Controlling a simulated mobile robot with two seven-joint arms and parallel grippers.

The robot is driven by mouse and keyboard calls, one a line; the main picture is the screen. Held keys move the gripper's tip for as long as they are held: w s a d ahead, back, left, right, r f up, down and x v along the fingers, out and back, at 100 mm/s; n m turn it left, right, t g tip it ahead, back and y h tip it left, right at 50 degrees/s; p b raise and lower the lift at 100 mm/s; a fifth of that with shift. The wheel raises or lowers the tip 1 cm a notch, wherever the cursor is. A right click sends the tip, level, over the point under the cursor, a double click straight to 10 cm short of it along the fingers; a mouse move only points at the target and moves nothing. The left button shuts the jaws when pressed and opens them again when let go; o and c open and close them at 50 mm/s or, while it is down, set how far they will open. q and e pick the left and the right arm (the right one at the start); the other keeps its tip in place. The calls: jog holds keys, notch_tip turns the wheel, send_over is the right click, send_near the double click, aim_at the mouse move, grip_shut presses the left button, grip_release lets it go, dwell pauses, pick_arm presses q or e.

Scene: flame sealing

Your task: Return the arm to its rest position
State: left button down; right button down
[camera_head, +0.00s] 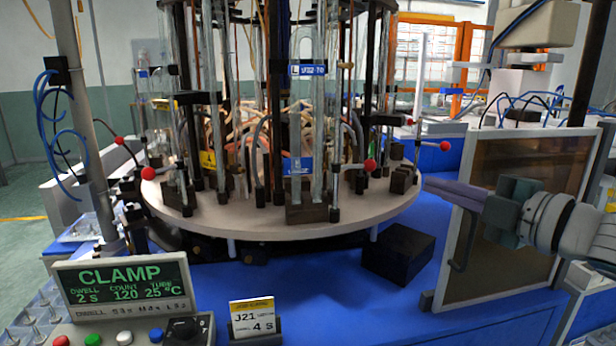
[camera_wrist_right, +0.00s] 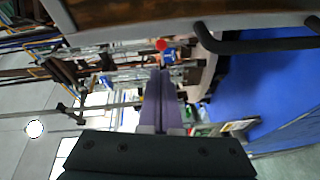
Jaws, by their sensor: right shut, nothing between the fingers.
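My right gripper (camera_head: 455,193) comes in from the right in the head view, in front of the framed brown panel (camera_head: 505,220). Its purple-grey fingers are together and hold nothing. They point left toward the round turntable (camera_head: 375,218) and stay apart from it. In the right wrist view the shut fingers of my right gripper (camera_wrist_right: 160,100) point away from the camera. My left gripper is not in the head view.
The turntable carries glass tubes, dark blocks and red-knobbed levers (camera_head: 370,165). A black block (camera_head: 398,254) sits on the blue table (camera_head: 330,300). A CLAMP display (camera_head: 122,283) and a J21 card (camera_head: 253,317) stand in front. The panel's dark handle (camera_head: 460,250) is below my right gripper.

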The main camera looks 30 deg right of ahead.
jog(key=shift+a, duration=0.1)
dwell(0.5)
jog(key=s+a+f+m+g+h+p, duration=0.3)
jog(key=s+a+f+m+g+p, duration=0.35)
jog(key=a+m, duration=0.4)
jog(key=s+a+r+m+g+y+p, duration=0.3)
jog(key=s+a+g, duration=0.4)
jog(key=s+a, duration=0.6)
notch_tip(320, 180, up, 38)
jog(key=s+d+p, duration=0.1)
jog(key=s+p, duration=0.1)
jog(key=p, duration=3.4)
jog(key=shift+s+d+f+m, duration=0.2)
jog(key=shift+s+m, duration=0.15)
jog(key=shift+s, duration=0.05)
